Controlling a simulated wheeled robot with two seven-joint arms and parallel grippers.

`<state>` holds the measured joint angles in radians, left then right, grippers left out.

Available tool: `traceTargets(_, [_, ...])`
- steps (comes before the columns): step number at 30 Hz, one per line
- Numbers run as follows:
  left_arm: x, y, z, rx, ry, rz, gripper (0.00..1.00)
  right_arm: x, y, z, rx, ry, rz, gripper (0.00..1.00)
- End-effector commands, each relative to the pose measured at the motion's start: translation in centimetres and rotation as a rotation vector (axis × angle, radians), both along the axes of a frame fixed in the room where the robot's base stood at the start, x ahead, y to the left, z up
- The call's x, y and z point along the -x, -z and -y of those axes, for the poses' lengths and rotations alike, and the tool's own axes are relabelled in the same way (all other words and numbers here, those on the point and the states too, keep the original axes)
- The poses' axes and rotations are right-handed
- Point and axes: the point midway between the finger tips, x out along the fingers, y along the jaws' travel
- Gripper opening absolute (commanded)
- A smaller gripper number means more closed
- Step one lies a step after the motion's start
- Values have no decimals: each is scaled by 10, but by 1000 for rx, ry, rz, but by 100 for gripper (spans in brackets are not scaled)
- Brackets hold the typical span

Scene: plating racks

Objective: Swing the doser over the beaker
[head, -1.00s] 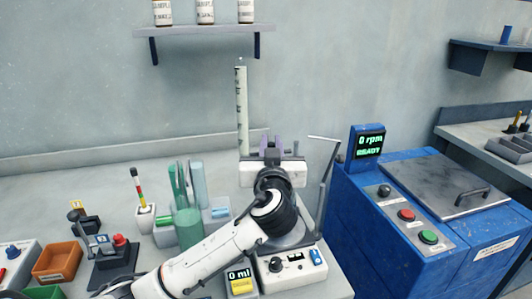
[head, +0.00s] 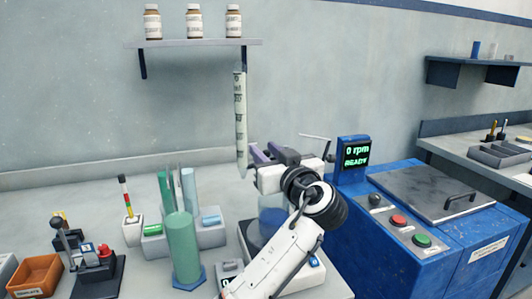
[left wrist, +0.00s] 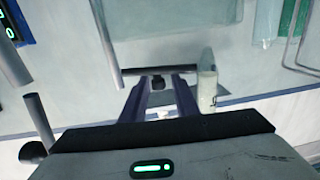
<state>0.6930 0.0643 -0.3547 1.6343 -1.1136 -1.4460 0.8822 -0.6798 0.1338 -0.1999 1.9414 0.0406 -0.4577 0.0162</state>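The doser's tall white graduated tube (head: 240,120) hangs upright, left of my left gripper (head: 268,153). In the left wrist view the tube (left wrist: 207,82) stands at the right end of a dark bar (left wrist: 140,71). A black knob (left wrist: 158,82) shows on that bar, between the two purple fingers of my left gripper (left wrist: 160,85). The fingers are apart; I cannot tell if they touch the bar. A bluish clear beaker (head: 272,213) stands below the gripper, partly hidden by my arm, right of the tube. My right gripper is not in view.
A green cylinder (head: 183,250) and a test-tube rack (head: 208,235) stand left of the beaker. A blue machine (head: 370,240) with a display (head: 356,152) is at the right. A bottle shelf (head: 195,43) is above. A stand with a thin bar (head: 315,136) is close behind the gripper.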

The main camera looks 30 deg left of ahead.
Motion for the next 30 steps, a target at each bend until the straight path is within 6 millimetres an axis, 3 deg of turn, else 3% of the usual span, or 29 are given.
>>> traceTargets(11, [1, 0, 4, -1, 5, 1, 34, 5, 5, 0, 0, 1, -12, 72])
traceTargets(24, [46, 2, 65, 3, 6, 2, 34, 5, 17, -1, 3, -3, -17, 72])
traceTargets(30, [59, 0, 81, 0, 3, 1, 34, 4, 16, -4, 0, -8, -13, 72])
